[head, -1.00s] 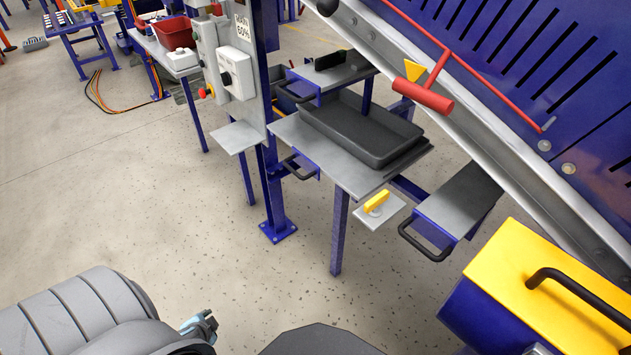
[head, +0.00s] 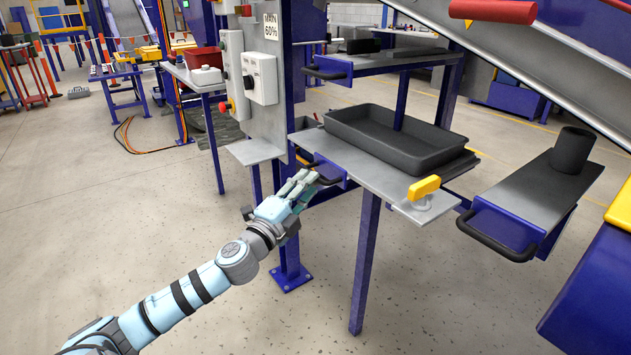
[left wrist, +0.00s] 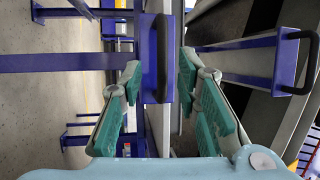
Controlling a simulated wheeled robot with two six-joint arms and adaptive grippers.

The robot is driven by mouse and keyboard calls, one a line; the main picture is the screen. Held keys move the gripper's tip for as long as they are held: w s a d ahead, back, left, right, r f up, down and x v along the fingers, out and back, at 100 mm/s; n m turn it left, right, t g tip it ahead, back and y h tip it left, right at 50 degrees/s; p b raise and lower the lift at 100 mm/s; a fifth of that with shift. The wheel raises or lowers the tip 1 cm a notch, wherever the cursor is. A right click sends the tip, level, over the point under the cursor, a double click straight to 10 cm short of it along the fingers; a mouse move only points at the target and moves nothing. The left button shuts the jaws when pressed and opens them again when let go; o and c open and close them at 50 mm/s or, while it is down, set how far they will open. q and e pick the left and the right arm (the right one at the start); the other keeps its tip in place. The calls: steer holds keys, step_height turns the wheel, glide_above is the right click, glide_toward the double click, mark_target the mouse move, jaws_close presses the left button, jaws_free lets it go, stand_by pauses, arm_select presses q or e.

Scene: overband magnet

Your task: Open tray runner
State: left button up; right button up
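The tray runner is a grey shelf (head: 358,172) with a black tray (head: 395,135) on it. A blue end piece with a black handle (head: 328,172) is at its left end. A yellow lever (head: 424,188) sits on a small plate at its front right corner. My left gripper (head: 308,180) is at the black handle, fingers pointing to it. In the left wrist view the handle (left wrist: 163,55) appears between the two green-padded fingers (left wrist: 160,82), with gaps on both sides. The gripper is open. My right gripper is out of view.
A post with a control box (head: 260,78) and a small grey ledge (head: 256,150) stand left of the runner. Another handled shelf (head: 540,200) with a dark cylinder (head: 572,150) is at the right. An upper shelf (head: 385,60) is behind. The floor in front is clear.

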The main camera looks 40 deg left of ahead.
arm_select(q)
steer(key=shift+w+a+r+p, duration=0.15)
steer(key=shift+w+p, duration=0.1)
steer(key=shift+w, duration=0.45)
steer(key=shift+w+d+r+p, duration=0.1)
steer(key=shift+w+r+p, duration=0.1)
steer(key=shift+w, duration=0.45)
steer(key=shift+w+a+r+p, duration=0.1)
steer(key=shift+w+p, duration=0.15)
steer(key=shift+w, duration=0.45)
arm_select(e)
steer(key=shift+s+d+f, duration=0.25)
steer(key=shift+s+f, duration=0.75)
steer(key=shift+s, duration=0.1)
arm_select(q)
jaws_close()
